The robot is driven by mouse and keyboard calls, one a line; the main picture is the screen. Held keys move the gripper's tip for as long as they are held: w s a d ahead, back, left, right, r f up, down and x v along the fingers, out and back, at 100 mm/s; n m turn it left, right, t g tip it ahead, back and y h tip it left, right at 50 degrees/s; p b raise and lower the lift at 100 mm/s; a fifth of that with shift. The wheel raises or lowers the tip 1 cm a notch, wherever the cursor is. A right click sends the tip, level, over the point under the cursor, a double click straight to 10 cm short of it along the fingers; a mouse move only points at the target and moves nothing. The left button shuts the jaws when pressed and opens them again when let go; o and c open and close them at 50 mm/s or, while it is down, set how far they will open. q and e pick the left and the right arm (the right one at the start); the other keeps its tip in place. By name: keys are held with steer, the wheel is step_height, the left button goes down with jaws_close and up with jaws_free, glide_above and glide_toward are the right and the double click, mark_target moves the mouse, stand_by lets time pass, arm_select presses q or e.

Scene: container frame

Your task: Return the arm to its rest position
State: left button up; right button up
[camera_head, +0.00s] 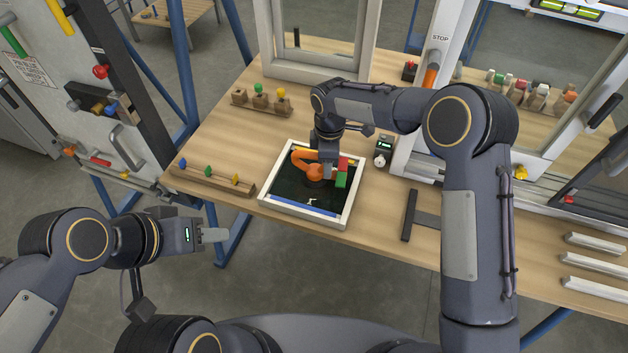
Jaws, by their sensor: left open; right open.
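My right arm (470,190) reaches in from the right and bends down over the wooden table. Its gripper (329,170) points down at a white-framed dark panel (270,200), beside an orange curved piece (305,163) and a red and green block (342,173). Its fingertips are small and partly hidden, so I cannot tell whether they touch the block. My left arm (75,245) is bent low at the left. Its gripper (215,235) is open and empty, in front of the table's left front edge and apart from everything.
The wooden table (225,140) carries a rack with coloured pegs (213,180), wooden blocks with coloured knobs (262,100) and a dark T-shaped bar (410,215). White frames (315,75) stand at the back. White bars (595,265) lie at the right. A panel with handles (90,100) stands at the left.

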step_height(320, 180, up, 6)
steer(key=shift+f+b, duration=0.25)
steer(key=shift+b, duration=0.1)
steer(key=shift+d+r, duration=0.1)
steer(key=shift+r, duration=0.5)
steer(key=s+d+r+m+t+y, duration=0.1)
steer(key=s+d+r+m, duration=0.4)
steer(key=d, duration=0.3)
steer(key=s+d+r+m+t+y, duration=0.1)
steer(key=s+d+r+m, duration=0.2)
steer(key=s+d+r, duration=0.4)
steer(key=s+d+f+m+t+y, duration=0.1)
steer(key=s+d+m, duration=0.2)
steer(key=s+m, duration=0.3)
steer(key=s+d+f+m+t, duration=0.2)
steer(key=s+d+m, duration=0.2)
steer(key=s, duration=0.9)
steer(key=shift+s+d+m+t+y, duration=0.15)
steer(key=shift+m+t+y, duration=0.2)
steer(key=shift+m, duration=0.75)
